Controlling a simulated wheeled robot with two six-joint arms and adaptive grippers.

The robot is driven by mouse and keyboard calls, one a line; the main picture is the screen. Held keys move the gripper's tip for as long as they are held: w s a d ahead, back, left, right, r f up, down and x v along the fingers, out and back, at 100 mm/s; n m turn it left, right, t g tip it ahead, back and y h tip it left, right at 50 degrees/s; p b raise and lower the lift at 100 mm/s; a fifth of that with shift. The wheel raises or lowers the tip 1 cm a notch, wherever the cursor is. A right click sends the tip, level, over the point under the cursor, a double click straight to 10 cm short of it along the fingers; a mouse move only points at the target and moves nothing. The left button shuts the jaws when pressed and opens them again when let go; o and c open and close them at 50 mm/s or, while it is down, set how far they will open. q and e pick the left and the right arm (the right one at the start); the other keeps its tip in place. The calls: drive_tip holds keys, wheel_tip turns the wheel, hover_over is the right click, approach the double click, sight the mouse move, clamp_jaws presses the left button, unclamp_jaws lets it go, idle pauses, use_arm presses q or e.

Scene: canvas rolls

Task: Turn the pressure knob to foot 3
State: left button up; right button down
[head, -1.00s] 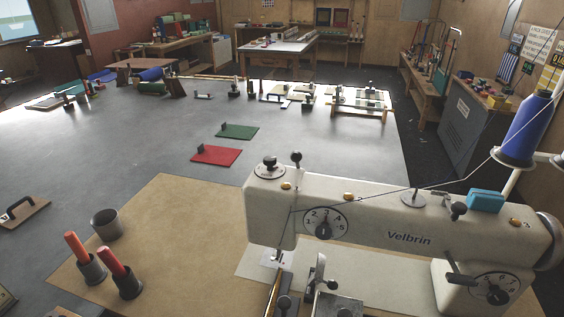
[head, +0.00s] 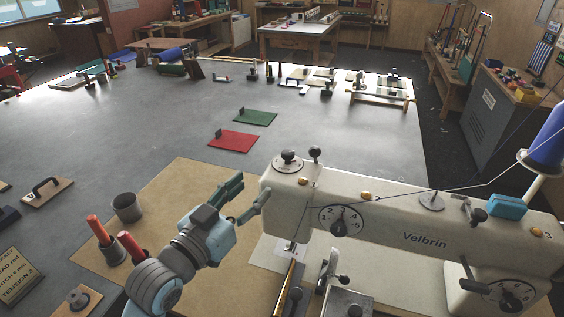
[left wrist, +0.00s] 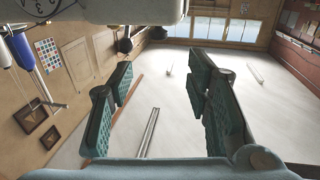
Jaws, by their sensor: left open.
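A cream sewing machine (head: 400,232) marked Velbrin stands at the right. A dark round-topped knob on a pale disc (head: 288,158) sits on top of its left end; its markings are too small to read. A black ball-topped post (head: 315,153) stands just right of it. My left gripper (head: 253,187) is open and empty, beside the machine's left end, lower than the knob and apart from it. In the left wrist view, the open green-padded fingers (left wrist: 160,72) have nothing between them. The machine's pale body (left wrist: 135,10) fills the top, with two dark knobs hanging below. My right gripper is out of view.
The machine also has a numbered front dial (head: 341,220) and a lower right dial (head: 512,294). Red-topped sticks in cups and a grey cup (head: 127,208) stand on the brown mat. A sign (head: 20,276) reads TENSION 3.

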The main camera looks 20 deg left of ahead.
sight(285, 157)
use_arm(q)
drive_tip(key=x, duration=1.3)
drive_tip(key=shift+d, duration=0.15)
drive_tip(key=shift+c, duration=0.5)
drive_tip(key=shift+f, duration=0.1)
clamp_jaws()
